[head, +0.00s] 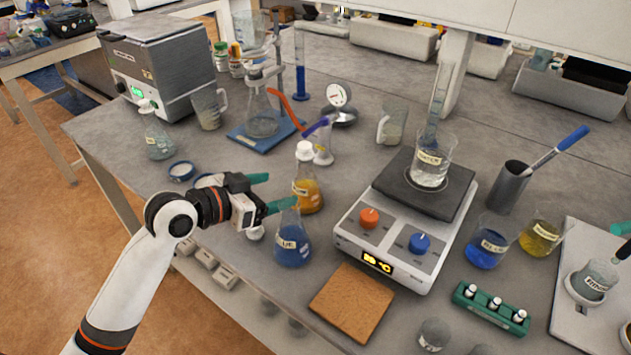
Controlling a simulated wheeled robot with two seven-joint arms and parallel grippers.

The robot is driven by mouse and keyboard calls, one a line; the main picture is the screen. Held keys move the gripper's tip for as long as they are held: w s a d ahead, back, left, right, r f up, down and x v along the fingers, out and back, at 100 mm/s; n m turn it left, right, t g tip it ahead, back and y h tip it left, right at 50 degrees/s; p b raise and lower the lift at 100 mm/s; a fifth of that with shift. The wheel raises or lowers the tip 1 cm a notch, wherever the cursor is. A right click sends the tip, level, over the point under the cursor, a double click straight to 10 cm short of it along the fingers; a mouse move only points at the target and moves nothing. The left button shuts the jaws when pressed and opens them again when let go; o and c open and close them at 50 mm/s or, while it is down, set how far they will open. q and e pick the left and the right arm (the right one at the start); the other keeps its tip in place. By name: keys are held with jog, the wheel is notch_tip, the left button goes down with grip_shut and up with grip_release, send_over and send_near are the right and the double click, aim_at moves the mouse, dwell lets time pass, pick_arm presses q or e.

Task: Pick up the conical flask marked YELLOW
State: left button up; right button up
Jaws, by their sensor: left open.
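My left gripper (271,192) is open, with two green fingers pointing right towards this flask. Nothing shows between the fingers, and their tips appear short of the flask. The lower finger overlaps the top of the blue flask in the picture; I cannot tell whether they touch.
A flask of blue liquid (292,242) stands just in front of the yellow one. The hotplate (385,235) is to the right, and a cork mat (352,303) lies in front. A stand base (246,142) lies behind.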

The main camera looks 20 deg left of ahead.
aim_at(311, 180)
pick_arm(q)
jog(key=p+x, duration=0.1)
jog(key=x, duration=1)
jog(key=shift+w+d+f, duration=0.1)
jog(key=shift+w+d, duration=0.05)
jog(key=shift+d, duration=0.05)
jog(key=shift+c, duration=0.3)
jog(key=shift+a, duration=0.1)
jog(key=c, duration=1.1)
